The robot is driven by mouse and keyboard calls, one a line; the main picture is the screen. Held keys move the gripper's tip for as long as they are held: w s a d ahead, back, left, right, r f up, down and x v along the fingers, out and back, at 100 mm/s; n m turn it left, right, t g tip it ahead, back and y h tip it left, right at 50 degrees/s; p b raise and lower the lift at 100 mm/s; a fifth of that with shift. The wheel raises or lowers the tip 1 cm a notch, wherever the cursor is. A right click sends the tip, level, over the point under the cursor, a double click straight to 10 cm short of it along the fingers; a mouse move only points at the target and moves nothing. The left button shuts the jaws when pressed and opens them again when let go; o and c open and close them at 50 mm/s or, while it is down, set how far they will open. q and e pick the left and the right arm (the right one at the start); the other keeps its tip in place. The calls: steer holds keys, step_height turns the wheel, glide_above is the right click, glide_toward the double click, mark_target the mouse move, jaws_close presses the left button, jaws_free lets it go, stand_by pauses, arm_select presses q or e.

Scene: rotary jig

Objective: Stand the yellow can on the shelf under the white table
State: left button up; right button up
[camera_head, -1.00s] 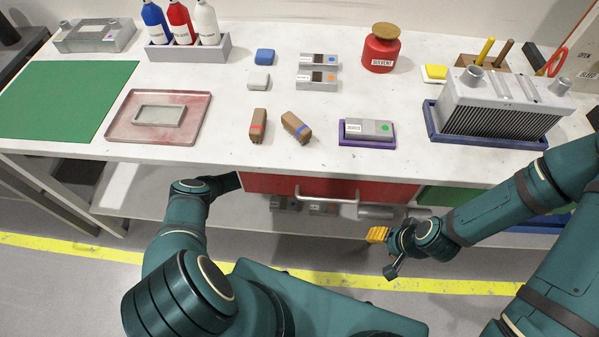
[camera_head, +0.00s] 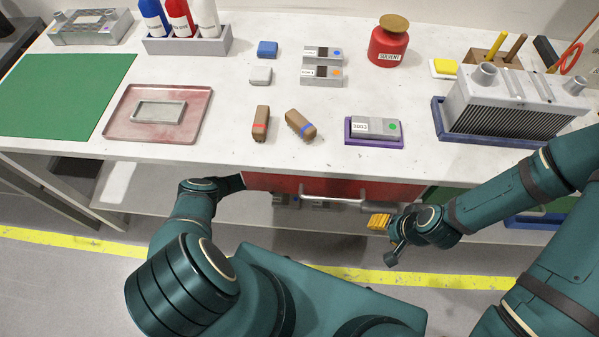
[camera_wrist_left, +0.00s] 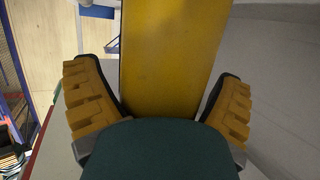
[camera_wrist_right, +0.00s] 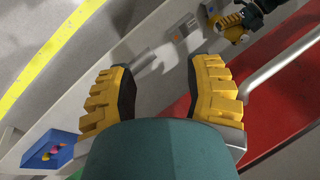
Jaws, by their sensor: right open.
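The yellow can (camera_wrist_left: 172,55) fills the middle of the left wrist view, between the fingers of my left gripper (camera_wrist_left: 160,82), which is shut on it. In the right wrist view the can (camera_wrist_right: 234,34) shows at the top right with my left gripper around it. In the head view the can and left gripper are hidden under the front edge of the white table (camera_head: 220,165). The pale shelf (camera_head: 150,194) runs below the tabletop. My right gripper (camera_head: 379,221) is open and empty in front of the table, also in the right wrist view (camera_wrist_right: 160,85).
A red drawer (camera_head: 290,184) with a bar handle (camera_head: 335,199) hangs under the tabletop. Small grey items (camera_wrist_right: 182,34) lie on the shelf. A blue bin (camera_wrist_right: 48,150) shows lower left in the right wrist view. The shelf's left part looks clear.

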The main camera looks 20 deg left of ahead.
stand_by(0.3)
arm_select(q)
steer(key=p+v, duration=0.2)
steer(key=v, duration=1)
steer(key=shift+r, duration=0.1)
